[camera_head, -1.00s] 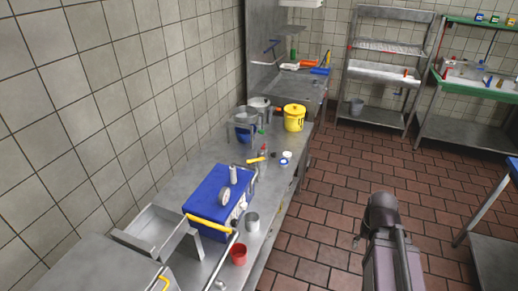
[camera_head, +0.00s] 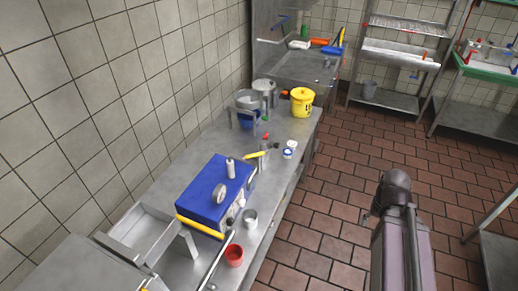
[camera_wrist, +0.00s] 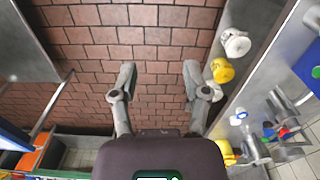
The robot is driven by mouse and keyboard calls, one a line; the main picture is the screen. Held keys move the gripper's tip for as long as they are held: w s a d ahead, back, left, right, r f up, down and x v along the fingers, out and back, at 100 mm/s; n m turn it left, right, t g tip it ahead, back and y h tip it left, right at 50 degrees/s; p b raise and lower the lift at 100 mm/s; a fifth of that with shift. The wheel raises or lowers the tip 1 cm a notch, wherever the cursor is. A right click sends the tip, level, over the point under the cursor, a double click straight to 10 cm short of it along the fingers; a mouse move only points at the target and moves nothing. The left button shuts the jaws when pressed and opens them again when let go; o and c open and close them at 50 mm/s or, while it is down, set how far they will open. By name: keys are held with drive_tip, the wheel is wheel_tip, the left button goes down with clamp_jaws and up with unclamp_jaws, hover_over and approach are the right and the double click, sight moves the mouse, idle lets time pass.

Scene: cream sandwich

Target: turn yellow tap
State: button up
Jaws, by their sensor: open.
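My gripper (camera_wrist: 159,72) shows in the wrist view with its two fingers spread apart and nothing between them, over the brick floor. Yellow parts that may be the tap show in the head view: a small yellow handle (camera_head: 255,156) beside a metal fitting on the counter, and a yellow bar (camera_head: 200,227) along the front of a blue box (camera_head: 213,187). I cannot tell which one is the tap. A yellow piece (camera_wrist: 226,152) shows low right in the wrist view, partly hidden by my gripper's body. My gripper is apart from all of these.
The steel counter (camera_head: 270,205) runs along the tiled wall. On it stand a yellow bucket (camera_head: 301,102), a metal cup (camera_head: 250,218) and a red cup (camera_head: 233,255). Steel shelves (camera_head: 385,99) stand at the back. The brick floor (camera_head: 340,200) beside the counter is open.

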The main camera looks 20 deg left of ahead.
drive_tip(key=shift+d, duration=0.1)
wheel_tip(320, 180, up, 17)
drive_tip(key=m+p, duration=1)
drive_tip(key=p, duration=0.7)
hover_over(260, 154)
drive_tip(key=shift+w+f, duration=0.1)
drive_tip(key=shift+f, duration=0.15)
drive_tip(key=shift+f+b, duration=0.15)
drive_tip(key=shift+b, duration=0.25)
wheel_tip(260, 154, down, 13)
drive_tip(key=b, duration=1.3)
drive_tip(key=shift+f, duration=0.2)
